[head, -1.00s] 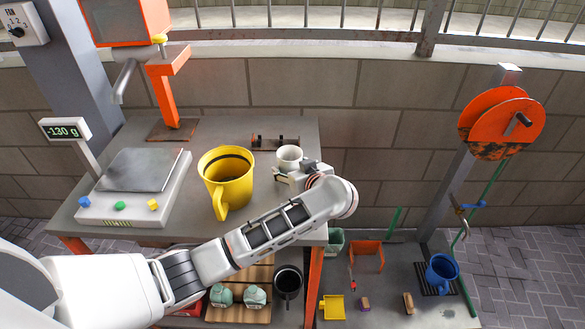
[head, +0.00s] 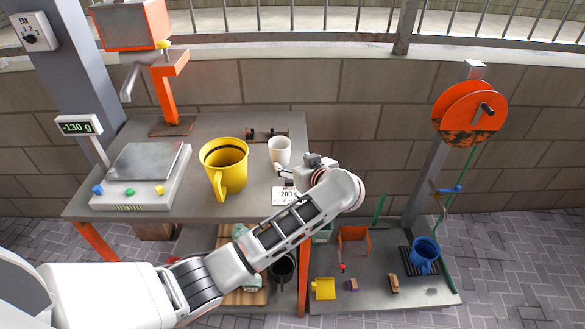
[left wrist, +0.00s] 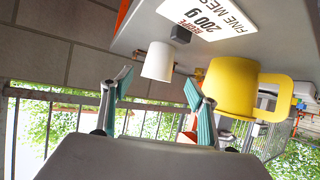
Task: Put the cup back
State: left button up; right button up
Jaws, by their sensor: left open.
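A small white cup (head: 279,150) stands upright near the right edge of the workbench. My left gripper (head: 283,174) is just to the near right of the cup, at the end of the arm reaching in from the left. In the left wrist view its teal fingers (left wrist: 160,95) are spread and empty. The white cup (left wrist: 158,62) shows beyond them, apart from them. A large yellow mug (head: 226,167) stands to the left of the white cup; it also shows in the left wrist view (left wrist: 232,88). My right gripper is not in view.
A scale (head: 140,192) with a display reading -130 g stands on the left of the workbench (head: 237,207). A 200 g card (head: 285,194) lies near its front right. A blue mug (head: 424,252) stands on a dark grate on the lower platform (head: 425,291), below an orange wheel (head: 468,112).

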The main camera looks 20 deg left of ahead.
pick_arm(q)
jog(key=shift+s+d+r, duration=0.15)
jog(key=shift+s+d, duration=0.05)
jog(key=a, duration=0.1)
jog(key=t, duration=0.1)
jog(key=a+n+y, duration=0.1)
jog(key=shift+s+a+r+t, duration=0.25)
jog(key=shift+a+r+t, duration=0.1)
jog(key=shift+t, duration=0.05)
jog(key=s+d+r+m+t+h, duration=0.1)
jog(key=s+d+m+t+h, duration=0.1)
jog(key=s+m+t+h, duration=0.55)
jog(key=s+d+f+m+h, duration=0.3)
jog(key=s+f+h, duration=0.1)
jog(key=s+f, duration=0.35)
jog(key=s+a+f+m+g, duration=0.1)
jog(key=s+a+f+g, duration=0.2)
jog(key=s+f, duration=0.6)
jog(key=s+a+f+m+g, duration=0.1)
jog(key=s+a+f+g, duration=0.3)
jog(key=s+f, duration=0.5)
jog(key=shift+s+a+f+m+g, duration=0.2)
jog(key=shift+a+f+m+g, duration=0.15)
jog(key=shift+f+g, duration=0.45)
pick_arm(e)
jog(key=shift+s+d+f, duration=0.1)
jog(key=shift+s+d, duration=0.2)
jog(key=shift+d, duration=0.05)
